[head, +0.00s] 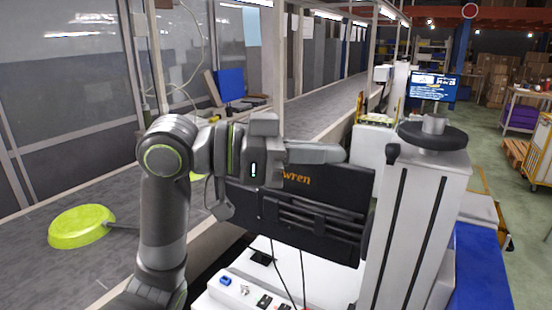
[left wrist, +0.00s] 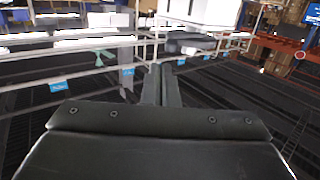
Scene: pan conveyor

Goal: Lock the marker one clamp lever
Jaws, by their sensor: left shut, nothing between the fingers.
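My left gripper (head: 338,153) reaches across the middle of the head view, pointing right, with its fingers closed together and empty. In the left wrist view its two fingers (left wrist: 161,85) show side by side, shut, with nothing held. I cannot make out the marker one clamp lever in either view. If it is near, my arm may hide it or it is too small to tell. My right gripper is in neither view.
A conveyor belt (head: 310,120) runs from the lower left to the back. A lime-green pan (head: 80,226) lies on it at the left, handle pointing right. A blue-lit screen (head: 435,87) stands at the back right. Open floor (head: 520,215) lies at the right, beside a yellow-framed cart (head: 541,150).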

